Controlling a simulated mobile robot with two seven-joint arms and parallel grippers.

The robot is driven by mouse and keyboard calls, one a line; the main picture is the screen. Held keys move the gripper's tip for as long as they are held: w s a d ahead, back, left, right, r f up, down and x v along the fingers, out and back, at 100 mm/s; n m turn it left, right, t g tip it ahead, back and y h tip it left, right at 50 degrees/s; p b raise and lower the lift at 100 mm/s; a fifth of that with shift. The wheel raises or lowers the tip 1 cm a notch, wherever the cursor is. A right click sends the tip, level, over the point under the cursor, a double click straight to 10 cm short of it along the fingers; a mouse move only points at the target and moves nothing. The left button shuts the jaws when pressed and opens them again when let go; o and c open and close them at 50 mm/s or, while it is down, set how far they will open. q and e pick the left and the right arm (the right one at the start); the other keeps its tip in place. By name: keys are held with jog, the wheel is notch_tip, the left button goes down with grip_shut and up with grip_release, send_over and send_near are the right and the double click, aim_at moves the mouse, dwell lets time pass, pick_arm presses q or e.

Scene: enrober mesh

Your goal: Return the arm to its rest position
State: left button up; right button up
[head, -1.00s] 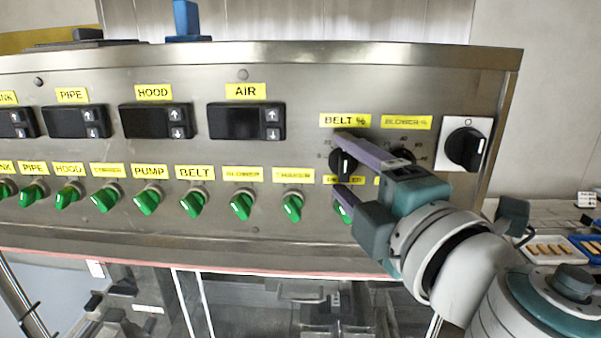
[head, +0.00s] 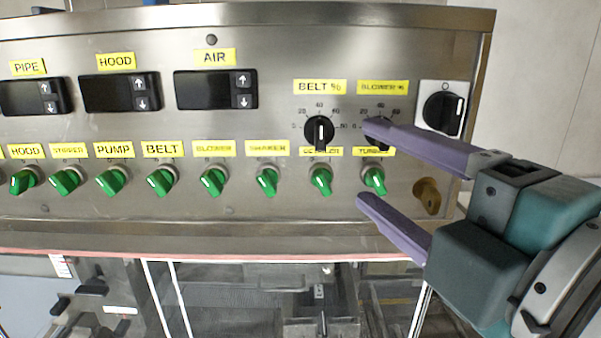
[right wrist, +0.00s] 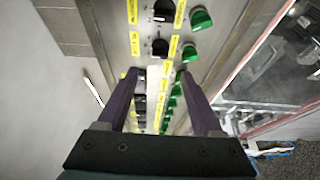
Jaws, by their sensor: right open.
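My right gripper (head: 372,166) is open and empty, with two purple fingers spread apart in front of the right part of the control panel (head: 270,60). Its upper finger covers part of the BLOWER % knob (head: 378,126). Its lower finger lies below the right-hand green knob (head: 373,178). The black BELT % knob (head: 319,132) is fully in view, left of the fingers. In the right wrist view, the open fingers (right wrist: 165,85) frame the row of knobs lengthwise, with nothing between them. My left gripper is not in view.
A row of green knobs (head: 162,180) sticks out along the panel, below the displays (head: 215,89). A black rotary switch (head: 441,110) and a brass-coloured lock (head: 427,195) are at its right end. Below the panel is an open frame (head: 240,290) with machinery.

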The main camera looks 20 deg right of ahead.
jog(key=s+d+f+m+g+h+p, duration=0.2)
jog(key=s+d+f+m+g+h, duration=0.4)
jog(key=f+m, duration=0.4)
jog(key=s+a+f+m+g+y, duration=0.2)
jog(key=s+f+m+g+y, duration=0.2)
jog(key=s+m+g, duration=0.3)
jog(key=s+f+g, duration=0.1)
jog(key=s, duration=0.2)
jog(key=shift+s+f+p, duration=0.15)
jog(key=shift+s+p, duration=0.15)
jog(key=shift+p, duration=0.1)
jog(key=shift+a, duration=0.1)
